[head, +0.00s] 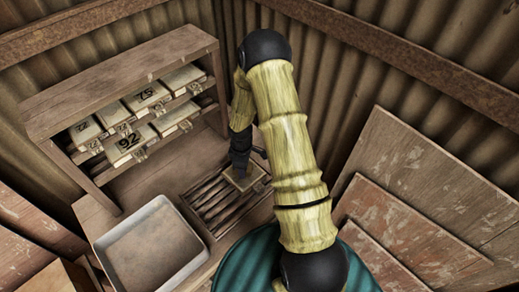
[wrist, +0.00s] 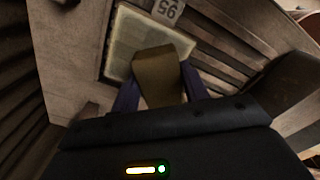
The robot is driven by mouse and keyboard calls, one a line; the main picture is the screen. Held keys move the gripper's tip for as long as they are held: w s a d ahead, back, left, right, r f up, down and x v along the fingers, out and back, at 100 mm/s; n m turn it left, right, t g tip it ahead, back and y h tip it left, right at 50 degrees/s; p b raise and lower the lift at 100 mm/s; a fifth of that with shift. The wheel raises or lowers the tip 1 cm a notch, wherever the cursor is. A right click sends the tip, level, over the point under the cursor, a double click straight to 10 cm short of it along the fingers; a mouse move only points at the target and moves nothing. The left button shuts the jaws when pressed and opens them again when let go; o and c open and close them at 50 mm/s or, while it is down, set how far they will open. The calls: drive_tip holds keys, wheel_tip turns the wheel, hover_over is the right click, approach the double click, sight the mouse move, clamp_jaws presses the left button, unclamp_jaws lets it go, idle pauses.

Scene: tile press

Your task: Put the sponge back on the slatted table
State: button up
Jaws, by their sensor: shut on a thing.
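My gripper (wrist: 161,84) is shut on a brownish-yellow block, the sponge (wrist: 158,72), with a dark finger on each side of it. In the wrist view the sponge is in front of a pale greenish tile (wrist: 126,42); I cannot tell whether it touches the tile. The tile also shows in the head view (head: 256,185), lying on the slatted table (head: 203,200), with my gripper (head: 240,168) over it. The slats also show in the wrist view (wrist: 215,62). The sponge is hard to make out in the head view.
A wooden rack (head: 128,78) with several numbered tiles stands at the back left. A grey tray (head: 150,250) is at the front left, close to the slatted table. Wooden boards (head: 410,190) lean on the right. Some bare slats lie left of the tile.

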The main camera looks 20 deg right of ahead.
drive_tip(key=m, duration=0.3)
drive_tip(key=shift+s+a+f+b, duration=0.15)
drive_tip(key=shift+a+f+b, duration=0.15)
drive_tip(key=shift+a+f, duration=0.05)
drive_tip(key=m, duration=0.3)
drive_tip(key=shift+a+f+m+b, duration=0.3)
drive_tip(key=m, duration=0.3)
drive_tip(key=a+m, duration=0.1)
drive_tip(key=m, duration=0.1)
drive_tip(key=shift+f+b, duration=0.35)
drive_tip(key=shift+b, duration=0.05)
